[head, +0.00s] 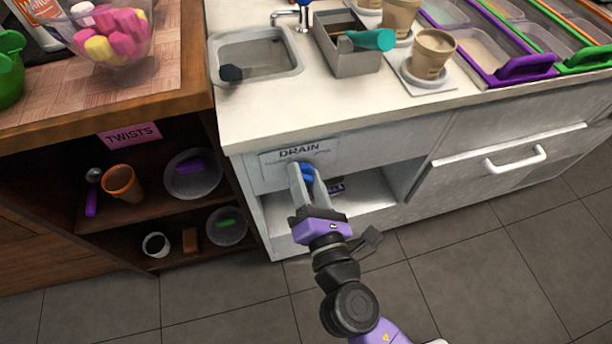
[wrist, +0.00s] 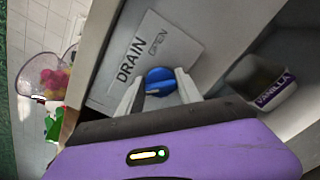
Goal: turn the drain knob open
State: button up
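The blue drain knob (wrist: 160,81) is on the front of the white counter, beside the label reading DRAIN and OPEN (wrist: 158,50). It also shows in the head view (head: 307,171), partly hidden by my gripper. My gripper (head: 304,168) reaches up to the panel with its two pale fingers apart. In the wrist view my gripper (wrist: 158,78) has one fingertip on each side of the knob. The fingertips are very near its edges, and I cannot tell whether they touch. The ridge across the knob lies roughly sideways in the wrist view.
A sink (head: 256,58) is set in the counter top above. An open shelf below the knob holds a tub labelled VANILLA (wrist: 262,82). Wooden shelves (head: 150,220) with cups and bowls stand at the left. A drawer handle (head: 515,158) sticks out at the right.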

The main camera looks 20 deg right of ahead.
jog(key=c, duration=0.5)
jog(key=shift+o, duration=0.2)
jog(key=m, duration=0.1)
jog(key=m+b, duration=0.2)
jog(key=shift+d+f+m, duration=0.1)
jog(key=shift+f+m, duration=0.15)
jog(key=shift+m, duration=0.15)
jog(key=m+b, duration=0.2)
jog(key=m, duration=0.2)
jog(key=shift+f+m, duration=0.1)
jog(key=shift+m, duration=0.2)
jog(key=m+b, duration=0.3)
jog(key=m, duration=0.2)
jog(key=shift+f, duration=0.1)
jog(key=shift+m+b, duration=1.15)
jog(key=shift+m, duration=1.15)
